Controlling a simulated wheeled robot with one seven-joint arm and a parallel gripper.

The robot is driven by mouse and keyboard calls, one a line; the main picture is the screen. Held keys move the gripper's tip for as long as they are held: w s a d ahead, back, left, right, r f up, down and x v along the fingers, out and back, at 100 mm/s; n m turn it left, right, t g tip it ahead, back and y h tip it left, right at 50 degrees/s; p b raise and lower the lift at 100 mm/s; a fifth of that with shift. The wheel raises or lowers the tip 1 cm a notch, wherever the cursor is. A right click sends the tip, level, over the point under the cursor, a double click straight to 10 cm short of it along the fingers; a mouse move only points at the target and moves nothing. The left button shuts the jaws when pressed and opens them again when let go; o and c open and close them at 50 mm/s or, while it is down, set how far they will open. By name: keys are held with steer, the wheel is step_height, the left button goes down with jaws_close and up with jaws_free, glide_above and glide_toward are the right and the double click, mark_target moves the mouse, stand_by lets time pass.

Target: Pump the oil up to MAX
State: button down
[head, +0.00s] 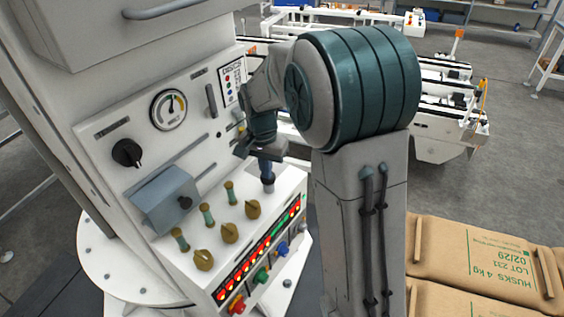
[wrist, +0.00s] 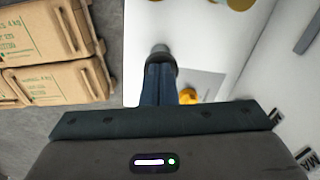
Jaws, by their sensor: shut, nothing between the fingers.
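My gripper (head: 267,184) is shut and empty, pointing down over the far end of the white console ledge. Its blue fingers also show in the wrist view (wrist: 160,80). A dark round post (wrist: 162,54), probably the pump plunger, stands at the fingertips; I cannot tell whether they touch it. A small yellow-orange part (wrist: 188,95) lies beside the fingers, partly hidden; I cannot tell if it shows oil. Black lettering, "MA" (wrist: 308,158), is cut off at the wrist view's right edge. No oil level is readable.
The console panel has a round gauge (head: 168,109), a black knob (head: 127,152) and a grey box (head: 165,198). Brass knobs (head: 229,232) and a lit strip (head: 260,251) line the ledge near my gripper. Brown sacks (head: 485,258) lie at the right; a conveyor (head: 440,85) stands behind.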

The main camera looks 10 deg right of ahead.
stand_by(0.4)
step_height(320, 180, up, 10)
steer(key=p, duration=0.7)
steer(key=shift+s+r, duration=0.2)
steer(key=shift+s, duration=0.1)
steer(key=shift+w+d+f, duration=0.1)
steer(key=shift+w+d, duration=0.1)
steer(key=r+b, duration=0.1)
steer(key=b, duration=0.1)
steer(key=r+b, duration=0.1)
steer(key=b, duration=0.2)
steer(key=shift+w+r, duration=0.3)
steer(key=shift+r, duration=0.1)
